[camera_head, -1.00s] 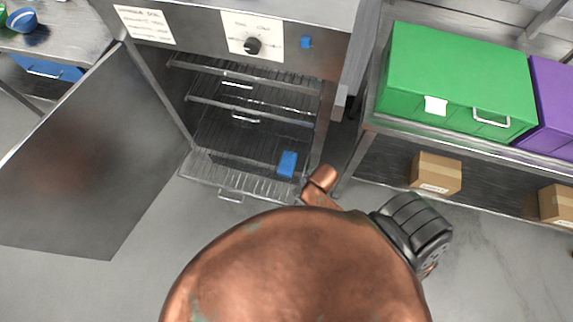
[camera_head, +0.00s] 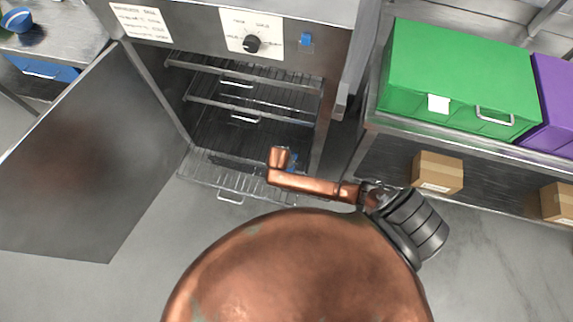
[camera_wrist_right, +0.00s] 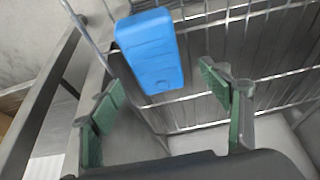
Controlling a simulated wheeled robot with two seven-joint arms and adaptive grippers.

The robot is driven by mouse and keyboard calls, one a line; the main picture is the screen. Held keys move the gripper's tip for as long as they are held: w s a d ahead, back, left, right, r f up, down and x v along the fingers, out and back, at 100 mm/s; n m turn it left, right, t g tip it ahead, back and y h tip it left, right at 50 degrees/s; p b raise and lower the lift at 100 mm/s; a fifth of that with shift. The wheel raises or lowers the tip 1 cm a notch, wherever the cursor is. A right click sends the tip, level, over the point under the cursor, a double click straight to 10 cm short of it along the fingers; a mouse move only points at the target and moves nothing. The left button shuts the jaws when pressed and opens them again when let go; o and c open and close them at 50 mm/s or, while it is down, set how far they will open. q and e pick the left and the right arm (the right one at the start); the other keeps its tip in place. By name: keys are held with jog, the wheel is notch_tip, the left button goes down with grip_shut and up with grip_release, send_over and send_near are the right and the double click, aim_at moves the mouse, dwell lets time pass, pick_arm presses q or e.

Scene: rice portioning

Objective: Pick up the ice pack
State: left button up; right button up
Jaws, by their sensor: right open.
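The ice pack is a blue block (camera_wrist_right: 150,50) at the top centre of the right wrist view, lying on a wire rack. In the head view it is almost wholly hidden behind my copper right arm, at the lowest pulled-out rack (camera_head: 225,180) of the open cabinet. My right gripper (camera_wrist_right: 162,85) is open, its green-padded fingers spread to the left and right with the ice pack ahead and between them. No finger visibly grips it. In the head view the right gripper's fingers are hidden. My left gripper is not in view.
The metal cabinet (camera_head: 140,95) has its door (camera_head: 85,160) swung open to the left. Upper wire racks (camera_head: 255,95) are above the low one. At right a shelf (camera_head: 385,135) holds a green box (camera_head: 455,70), a purple box (camera_head: 555,95) and cardboard boxes (camera_head: 437,172).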

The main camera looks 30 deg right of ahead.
jog(key=f+b, duration=0.1)
jog(key=f, duration=0.1)
jog(key=d+f+b, duration=0.1)
jog(key=f, duration=0.1)
jog(key=shift+f, duration=0.3)
jog(key=shift+w+d+f, duration=0.1)
jog(key=shift+w+f, duration=0.05)
jog(key=shift+f, duration=0.05)
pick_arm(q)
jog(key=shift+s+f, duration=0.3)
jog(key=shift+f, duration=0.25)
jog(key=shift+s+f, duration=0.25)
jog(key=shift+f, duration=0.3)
pick_arm(e)
jog(key=shift+r, duration=0.15)
jog(key=shift+c, duration=0.4)
jog(key=c, duration=1.4)
